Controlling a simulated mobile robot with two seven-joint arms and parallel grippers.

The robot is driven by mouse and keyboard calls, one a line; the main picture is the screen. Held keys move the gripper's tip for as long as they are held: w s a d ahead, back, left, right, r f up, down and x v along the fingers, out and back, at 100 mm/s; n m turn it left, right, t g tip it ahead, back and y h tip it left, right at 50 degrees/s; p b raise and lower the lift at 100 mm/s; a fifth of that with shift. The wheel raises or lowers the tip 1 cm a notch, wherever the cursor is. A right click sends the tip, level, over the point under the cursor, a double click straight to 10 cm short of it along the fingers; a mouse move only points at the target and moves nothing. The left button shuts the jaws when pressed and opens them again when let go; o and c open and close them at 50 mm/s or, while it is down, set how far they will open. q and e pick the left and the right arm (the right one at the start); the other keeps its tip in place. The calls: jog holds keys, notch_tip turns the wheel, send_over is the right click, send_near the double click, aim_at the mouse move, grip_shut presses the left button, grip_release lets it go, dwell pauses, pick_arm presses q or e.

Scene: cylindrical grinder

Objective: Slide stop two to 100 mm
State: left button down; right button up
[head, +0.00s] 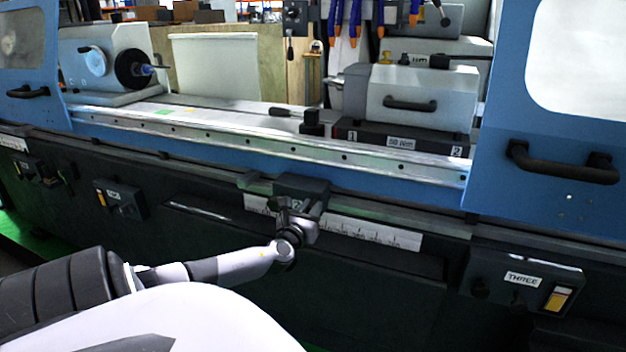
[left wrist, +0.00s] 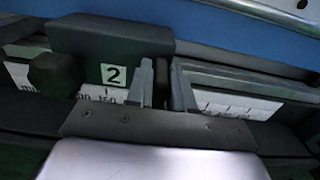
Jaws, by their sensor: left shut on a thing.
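Stop two (head: 303,187) is a dark block on the rail along the machine's front, mid-picture in the head view. In the left wrist view, the stop (left wrist: 110,38) carries a white label with a black 2, and a dark knob (left wrist: 52,76) stands at its left. A white scale strip (head: 375,232) runs below the rail. In the left wrist view, the scale (left wrist: 225,107) is partly covered, with a number that looks like 150 just below the label. My right gripper is not in view.
A blue door (head: 560,110) with a dark handle stands at the right. A control panel labelled THREE (head: 520,285) sits below it, and another small panel (head: 121,199) is at the left. The rail left of the stop looks clear.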

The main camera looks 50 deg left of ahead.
pick_arm(q)
jog(key=c, duration=1.1)
grip_release()
jog(key=shift+p+v, duration=0.45)
jog(key=shift+v, duration=3.15)
